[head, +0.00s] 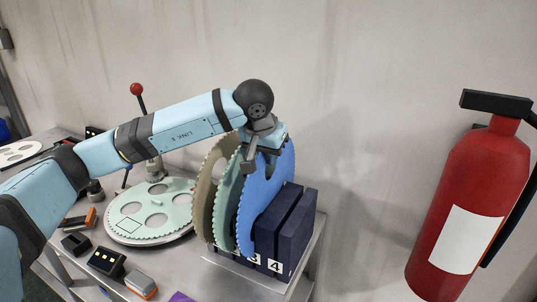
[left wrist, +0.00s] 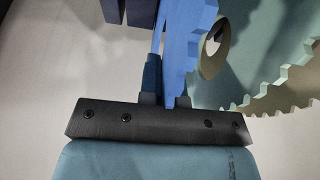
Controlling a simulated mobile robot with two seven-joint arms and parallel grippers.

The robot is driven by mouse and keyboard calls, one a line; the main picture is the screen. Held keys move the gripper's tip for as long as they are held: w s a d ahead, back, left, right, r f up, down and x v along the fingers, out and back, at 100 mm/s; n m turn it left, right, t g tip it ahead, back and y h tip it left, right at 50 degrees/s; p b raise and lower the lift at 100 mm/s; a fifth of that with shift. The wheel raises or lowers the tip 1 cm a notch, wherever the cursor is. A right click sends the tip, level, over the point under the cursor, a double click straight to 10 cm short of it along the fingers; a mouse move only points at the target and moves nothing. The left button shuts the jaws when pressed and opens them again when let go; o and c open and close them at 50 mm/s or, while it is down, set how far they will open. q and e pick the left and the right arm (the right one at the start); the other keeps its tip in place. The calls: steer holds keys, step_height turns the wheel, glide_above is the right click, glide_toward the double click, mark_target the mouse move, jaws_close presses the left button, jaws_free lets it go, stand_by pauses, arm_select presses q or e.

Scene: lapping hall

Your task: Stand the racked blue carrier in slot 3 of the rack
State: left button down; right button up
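The blue carrier (head: 266,190), a large toothed disc, stands on edge at the navy rack (head: 296,235), rightmost of three upright discs. Its lower edge is beside the label 3, which is partly covered; its slot and seating cannot be made out. My left gripper (head: 258,160) is at the carrier's upper part, with its fingers around the disc's edge. In the left wrist view the blue carrier (left wrist: 178,50) runs down between the fingers, which look closed on it. My right gripper is not in view.
A green carrier (head: 228,200) and a tan carrier (head: 207,190) stand close left of the blue one. A round lapping plate (head: 150,215) with holes lies left. Small boxes lie on the bench front. A red extinguisher (head: 470,190) is at right.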

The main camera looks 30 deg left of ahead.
arm_select(q)
steer(key=shift+f+b, duration=0.35)
steer(key=shift+f, duration=0.15)
steer(key=c, duration=1.2)
jaws_free()
steer(key=shift+c, duration=0.2)
steer(key=v, duration=1.4)
steer(key=shift+p, duration=0.3)
steer(key=shift+d+f, duration=0.1)
